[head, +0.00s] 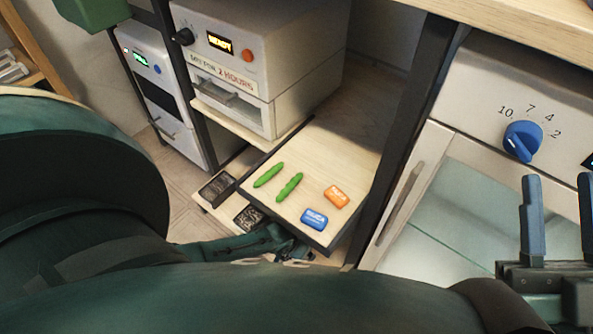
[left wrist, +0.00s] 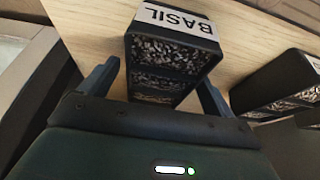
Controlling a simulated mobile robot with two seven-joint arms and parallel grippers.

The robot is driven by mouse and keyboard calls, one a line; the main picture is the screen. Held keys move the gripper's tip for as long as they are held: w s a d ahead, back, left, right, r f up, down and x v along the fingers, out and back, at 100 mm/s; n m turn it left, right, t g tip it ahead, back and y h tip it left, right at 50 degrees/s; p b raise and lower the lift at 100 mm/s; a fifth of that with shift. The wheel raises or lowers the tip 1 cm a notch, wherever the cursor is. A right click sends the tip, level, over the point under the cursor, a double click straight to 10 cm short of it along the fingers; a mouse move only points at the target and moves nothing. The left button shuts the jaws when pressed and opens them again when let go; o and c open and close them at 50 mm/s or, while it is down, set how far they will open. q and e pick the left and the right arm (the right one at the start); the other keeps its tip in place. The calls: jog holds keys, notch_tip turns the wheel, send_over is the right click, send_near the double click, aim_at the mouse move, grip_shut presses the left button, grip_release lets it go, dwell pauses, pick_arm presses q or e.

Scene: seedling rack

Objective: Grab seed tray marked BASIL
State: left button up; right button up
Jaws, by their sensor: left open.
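The black seed tray marked BASIL (left wrist: 148,50) has a white label and speckled filling. In the left wrist view it lies between the two fingers of my left gripper (left wrist: 158,80), which is open, with the tray's near end between the fingers. Two dark trays (head: 217,189) (head: 248,217) sit on a low shelf in the head view; their labels cannot be read there. My right gripper (head: 560,185) is open and empty, in front of the oven at the right.
A second black tray (left wrist: 275,82) lies to the right of BASIL, its label cut off. Above the low shelf is a wooden shelf (head: 325,165) with green pods (head: 289,187), an orange packet (head: 336,196) and a blue packet (head: 314,219). A dark post (head: 400,135) stands to the right.

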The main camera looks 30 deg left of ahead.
pick_arm(q)
jog(key=shift+f, duration=0.1)
jog(key=shift+c, duration=0.3)
jog(key=c, duration=1.1)
jog(key=shift+c, duration=0.2)
